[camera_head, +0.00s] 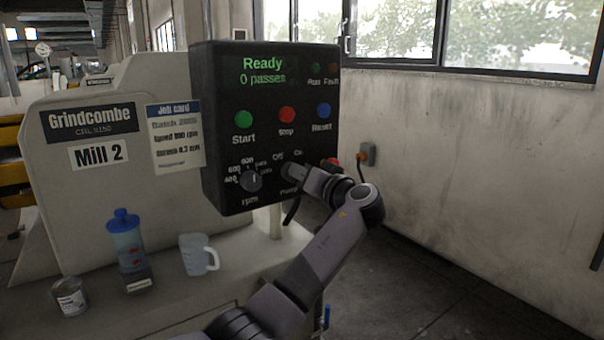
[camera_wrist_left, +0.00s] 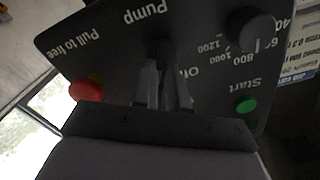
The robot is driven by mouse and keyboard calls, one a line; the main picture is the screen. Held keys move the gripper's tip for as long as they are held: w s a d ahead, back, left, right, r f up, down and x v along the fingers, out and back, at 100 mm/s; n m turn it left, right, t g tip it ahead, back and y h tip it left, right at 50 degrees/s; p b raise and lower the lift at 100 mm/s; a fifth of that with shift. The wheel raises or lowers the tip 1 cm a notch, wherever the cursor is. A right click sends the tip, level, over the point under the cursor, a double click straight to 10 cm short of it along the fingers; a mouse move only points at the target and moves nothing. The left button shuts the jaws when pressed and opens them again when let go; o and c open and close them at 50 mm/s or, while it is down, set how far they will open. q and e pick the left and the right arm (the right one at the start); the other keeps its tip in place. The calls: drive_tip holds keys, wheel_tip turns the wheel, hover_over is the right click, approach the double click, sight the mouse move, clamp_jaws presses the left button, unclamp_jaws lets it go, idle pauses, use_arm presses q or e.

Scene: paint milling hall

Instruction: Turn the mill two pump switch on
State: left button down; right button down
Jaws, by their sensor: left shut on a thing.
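The Mill 2 control box (camera_head: 222,140) has a dark front panel. Its display reads "Ready" and "0 passes". The pump switch (camera_wrist_left: 160,48) is a dark knob above the "Pump" label, low on the panel. My left gripper (camera_head: 292,172) is at this knob, and in the left wrist view its two fingers (camera_wrist_left: 163,85) are shut on it. The "Off" and "On" labels show above the knob in the head view. The fingers cover most of the knob, so I cannot tell which way it points. My right gripper is not in view.
The rpm knob (camera_head: 251,181) is left of the pump switch. The red pull-to-free button (camera_wrist_left: 86,90) is close on its other side. Start (camera_head: 243,119), Stop (camera_head: 287,115) and Reset (camera_head: 323,110) buttons sit above. A blue-lidded bottle (camera_head: 126,240), jug (camera_head: 199,256) and can (camera_head: 69,297) stand lower left.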

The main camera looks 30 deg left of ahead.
use_arm(q)
drive_tip(key=c, duration=1.2)
unclamp_jaws()
drive_tip(key=shift+o, duration=0.2)
drive_tip(key=b+v, duration=0.1)
drive_tip(key=v, duration=0.6)
